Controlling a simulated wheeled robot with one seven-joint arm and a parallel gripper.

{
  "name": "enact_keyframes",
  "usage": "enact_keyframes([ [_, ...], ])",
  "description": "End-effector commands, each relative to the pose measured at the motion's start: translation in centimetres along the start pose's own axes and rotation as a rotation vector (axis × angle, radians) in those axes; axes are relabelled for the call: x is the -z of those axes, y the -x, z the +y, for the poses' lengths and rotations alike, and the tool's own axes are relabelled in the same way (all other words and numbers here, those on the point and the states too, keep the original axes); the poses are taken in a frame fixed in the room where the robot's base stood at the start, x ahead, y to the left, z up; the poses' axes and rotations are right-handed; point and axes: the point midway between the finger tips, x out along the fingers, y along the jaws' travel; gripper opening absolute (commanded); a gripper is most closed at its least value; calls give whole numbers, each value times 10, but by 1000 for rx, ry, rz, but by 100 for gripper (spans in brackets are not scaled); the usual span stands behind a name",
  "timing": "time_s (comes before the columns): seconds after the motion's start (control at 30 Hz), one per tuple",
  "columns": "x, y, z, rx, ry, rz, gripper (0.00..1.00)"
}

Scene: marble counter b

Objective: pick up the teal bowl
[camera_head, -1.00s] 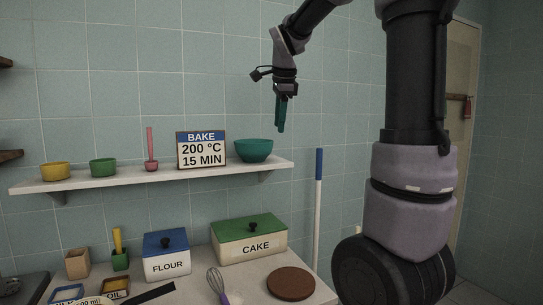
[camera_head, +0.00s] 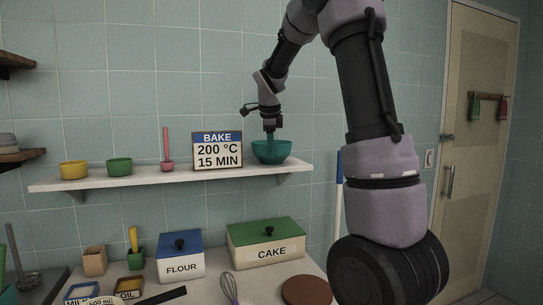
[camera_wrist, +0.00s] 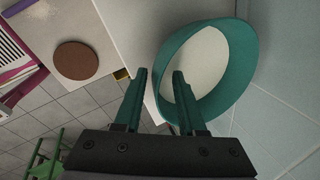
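The teal bowl (camera_head: 274,153) stands upright at the right end of the wall shelf, beside the bake sign. My gripper (camera_head: 269,137) points down at the bowl's near-left rim in the head view. In the wrist view, my gripper (camera_wrist: 160,74) has its two teal fingers apart. The left finger is outside the bowl (camera_wrist: 243,62), and the right finger overlaps its opening, with the rim wall between them. A gap shows between the fingers and the wall. The finger depth is hard to judge.
The bake sign (camera_head: 217,150) is close on the bowl's left. A pink pestle and mortar (camera_head: 167,150), a green bowl (camera_head: 119,167) and a yellow bowl (camera_head: 74,170) stand farther left on the shelf (camera_head: 205,176). The cake box (camera_head: 266,246) is on the counter below.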

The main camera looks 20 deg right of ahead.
Motion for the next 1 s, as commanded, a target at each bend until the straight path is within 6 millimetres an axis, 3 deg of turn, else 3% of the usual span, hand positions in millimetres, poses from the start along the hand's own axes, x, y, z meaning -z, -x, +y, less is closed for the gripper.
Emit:
enact_keyframes([
  [0.1,0,-11,0,0,0,1,40],
  [0.33,0,-13,0,2,0,0,40],
  [0.37,0,-13,0,2,0,0,36],
  [0.4,0,-13,0,2,0,0,20],
  [0.47,0,-13,0,2,0,0,0],
  [1.0,0,-12,0,2,0,-1,0],
])
